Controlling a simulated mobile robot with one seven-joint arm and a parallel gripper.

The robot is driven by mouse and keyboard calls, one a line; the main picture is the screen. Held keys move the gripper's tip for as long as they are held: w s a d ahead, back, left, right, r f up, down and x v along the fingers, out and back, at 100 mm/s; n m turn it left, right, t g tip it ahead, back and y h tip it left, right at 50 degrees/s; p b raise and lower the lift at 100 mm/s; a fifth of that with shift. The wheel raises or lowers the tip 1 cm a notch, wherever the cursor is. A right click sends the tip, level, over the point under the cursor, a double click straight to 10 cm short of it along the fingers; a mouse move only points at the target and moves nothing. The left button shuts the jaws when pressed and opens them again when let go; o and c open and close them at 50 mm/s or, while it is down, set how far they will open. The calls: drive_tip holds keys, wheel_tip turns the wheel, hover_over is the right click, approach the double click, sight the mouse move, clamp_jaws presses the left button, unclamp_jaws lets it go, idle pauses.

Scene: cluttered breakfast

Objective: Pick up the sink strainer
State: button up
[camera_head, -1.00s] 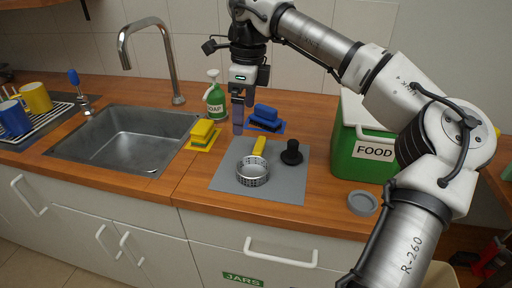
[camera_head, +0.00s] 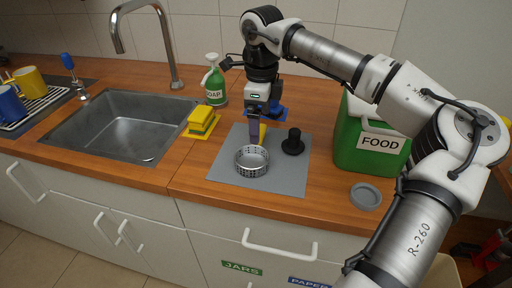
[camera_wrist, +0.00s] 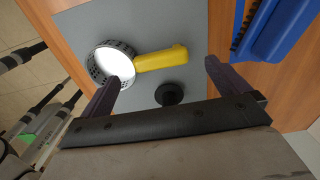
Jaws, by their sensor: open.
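The sink strainer (camera_head: 252,162) is a perforated metal basket with a yellow handle (camera_head: 262,132). It lies on a grey mat (camera_head: 220,166) on the counter. In the wrist view the strainer's basket (camera_wrist: 103,66) is at upper left, with the yellow handle (camera_wrist: 162,58) pointing right. My gripper (camera_head: 257,136) is open above the handle, pointing down. In the wrist view the handle shows between the fingers of my gripper (camera_wrist: 162,76). The left fingertip overlaps the basket's edge in that view. I cannot tell whether anything touches.
A black knobbed stopper (camera_head: 293,142) stands on the mat, right of the strainer. A blue brush (camera_wrist: 274,30) lies behind. A yellow sponge stack (camera_head: 202,122), soap bottle (camera_head: 215,84) and sink (camera_head: 125,130) are left. The green FOOD box (camera_head: 365,150) and grey disc (camera_head: 366,195) are right.

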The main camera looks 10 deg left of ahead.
wheel_tip(320, 180, down, 5)
drive_tip(key=shift+s+a+r+p, duration=0.1)
drive_tip(key=shift+r+p, duration=0.05)
drive_tip(key=shift+p, duration=0.2)
drive_tip(key=shift+c, duration=0.4)
drive_tip(key=c, duration=1)
drive_tip(key=shift+r, duration=0.15)
drive_tip(key=shift+c, duration=0.2)
wheel_tip(320, 180, up, 20)
drive_tip(key=shift+s, duration=0.1)
